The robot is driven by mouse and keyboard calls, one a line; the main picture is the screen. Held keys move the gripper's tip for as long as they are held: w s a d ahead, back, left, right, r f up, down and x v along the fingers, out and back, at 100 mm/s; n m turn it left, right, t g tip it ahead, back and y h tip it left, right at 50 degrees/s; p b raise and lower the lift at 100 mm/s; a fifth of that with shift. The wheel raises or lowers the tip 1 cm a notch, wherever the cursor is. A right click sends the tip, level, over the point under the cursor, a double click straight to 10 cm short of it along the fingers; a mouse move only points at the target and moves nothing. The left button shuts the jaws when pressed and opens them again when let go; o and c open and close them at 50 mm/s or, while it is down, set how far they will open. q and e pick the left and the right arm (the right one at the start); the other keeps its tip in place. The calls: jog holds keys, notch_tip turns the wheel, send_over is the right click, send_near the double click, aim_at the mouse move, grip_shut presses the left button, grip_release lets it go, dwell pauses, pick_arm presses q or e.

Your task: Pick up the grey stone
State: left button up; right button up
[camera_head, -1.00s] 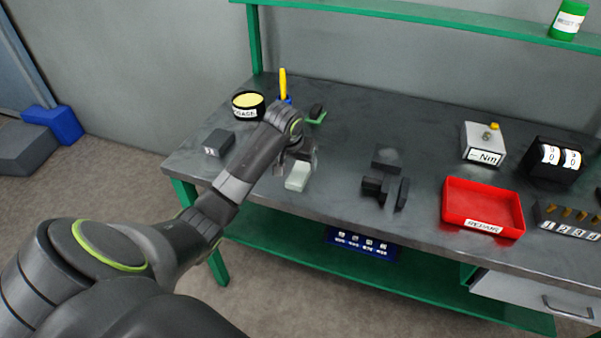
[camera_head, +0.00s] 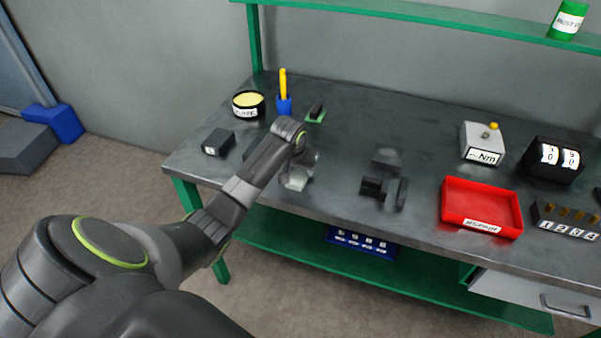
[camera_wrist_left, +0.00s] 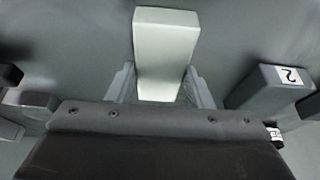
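The grey stone is a pale, slightly greenish block (camera_head: 294,182) lying on the dark workbench near its front left part. My left gripper (camera_head: 302,168) points down right at it and hides part of it in the head view. In the left wrist view the stone (camera_wrist_left: 165,45) stretches away from between the two fingers (camera_wrist_left: 160,82), one on each side of its near end. The fingers are apart, with narrow gaps to the stone visible. My right gripper is not in view.
Left of the arm is a black labelled box (camera_head: 217,142). Behind stand a round tin (camera_head: 248,104), a blue holder (camera_head: 284,106) and a green pad with a dark item (camera_head: 316,113). Dark blocks (camera_head: 384,185) and a red tray (camera_head: 482,207) lie to the right.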

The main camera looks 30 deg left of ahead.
aim_at(300, 171)
pick_arm(q)
jog(key=c, duration=0.7)
jog(key=shift+r, duration=0.15)
jog(key=shift+w+r, duration=0.1)
jog(key=shift+r, duration=0.25)
notch_tip(300, 171, up, 9)
jog(key=b, duration=0.1)
